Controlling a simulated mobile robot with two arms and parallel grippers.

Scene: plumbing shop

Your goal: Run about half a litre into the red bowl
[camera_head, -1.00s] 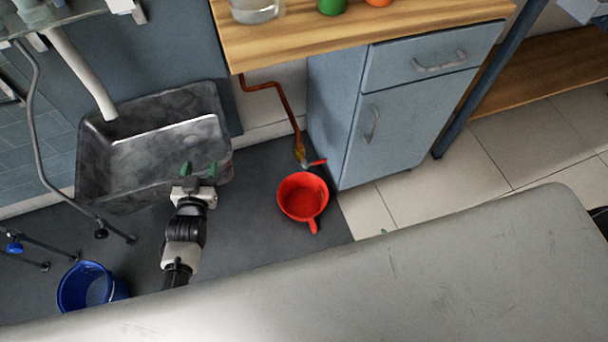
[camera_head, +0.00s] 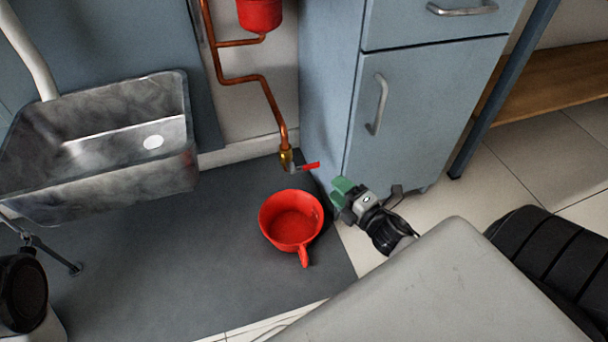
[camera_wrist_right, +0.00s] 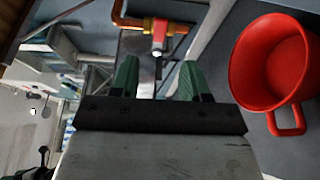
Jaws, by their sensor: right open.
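The red bowl (camera_head: 291,221), with a handle toward me, stands upright on the dark floor mat; no water shows in it. Behind it is a brass tap (camera_head: 286,158) on a copper pipe, with a red lever (camera_head: 311,166) pointing right. I cannot tell whether its outlet is over the bowl. My right gripper (camera_head: 339,191) is right of the bowl, near the lever, apart from both. In the right wrist view my right gripper (camera_wrist_right: 158,75) is open and empty, with the lever (camera_wrist_right: 160,32) beyond its green fingertips and the bowl (camera_wrist_right: 270,62) at right. My left gripper is out of view.
A grey-blue cabinet (camera_head: 415,115) stands close behind my right gripper. A metal sink (camera_head: 100,145) is at the left. A red vessel (camera_head: 260,12) tops the copper pipe (camera_head: 243,77). The mat (camera_head: 190,265) is clear left of the bowl.

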